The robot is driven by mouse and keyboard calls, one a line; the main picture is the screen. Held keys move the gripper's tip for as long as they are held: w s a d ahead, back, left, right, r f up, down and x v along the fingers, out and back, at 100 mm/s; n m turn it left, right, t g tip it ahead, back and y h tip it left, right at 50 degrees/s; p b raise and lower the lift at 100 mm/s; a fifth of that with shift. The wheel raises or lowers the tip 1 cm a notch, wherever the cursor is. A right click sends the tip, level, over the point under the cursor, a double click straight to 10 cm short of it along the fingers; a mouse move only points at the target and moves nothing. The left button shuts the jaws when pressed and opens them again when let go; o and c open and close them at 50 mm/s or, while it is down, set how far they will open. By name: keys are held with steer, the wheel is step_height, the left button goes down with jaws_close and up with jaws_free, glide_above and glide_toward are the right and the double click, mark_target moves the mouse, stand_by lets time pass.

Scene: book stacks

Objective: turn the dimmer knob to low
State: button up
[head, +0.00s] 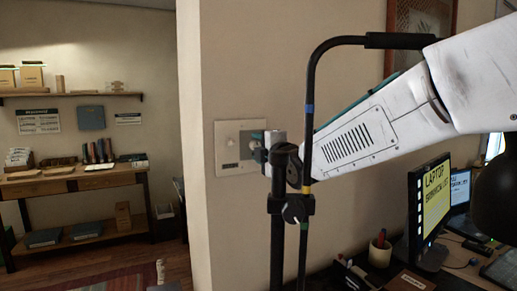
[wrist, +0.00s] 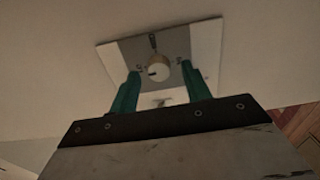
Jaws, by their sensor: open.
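The dimmer knob (wrist: 158,72) is a small round pale knob on a grey plate with dark marks, set in a white wall panel (wrist: 207,48). In the head view the wall panel (head: 226,163) is on the wall left of my gripper, and its right part is partly covered. My gripper (wrist: 158,82) has two green fingers, spread apart, with the knob showing between and just beyond their tips. I cannot tell whether the fingers touch the knob. In the head view my gripper (head: 258,148) is close to the panel, mostly behind a dark stand.
A dark stand with a curved pole (head: 310,110) rises in front of my arm. A desk with a yellow-screened monitor (head: 430,205) and a pen cup (head: 380,250) is at the lower right. Shelves and a wooden workbench (head: 75,180) stand at the far left.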

steer(key=v, duration=0.7)
steer(key=shift+s, duration=0.25)
steer(key=s+d+f+m+g+h, duration=0.35)
steer(key=s+d+f+m, duration=0.2)
steer(key=f, duration=0.25)
steer(key=s+d+f+m+g+h, duration=0.2)
steer(key=s+d+f+m+g, duration=0.25)
steer(key=s+f+m, duration=0.2)
steer(key=s+d+f+m+g, duration=0.1)
steer(key=s+d+m+g, duration=0.1)
steer(key=s, duration=0.6)
steer(key=s+d+f+m+g+h, duration=0.1)
steer(key=s+d+m+g, duration=0.2)
steer(key=s+m, duration=0.2)
steer(key=s+d+f+m+g, duration=0.1)
steer(key=s+d+m+g, duration=0.1)
steer(key=s, duration=0.9)
steer(key=shift+s+d+f+m, duration=0.35)
steer(key=shift+d+m, duration=0.3)
steer(key=shift+m, duration=0.25)
steer(key=shift+h, duration=0.25)
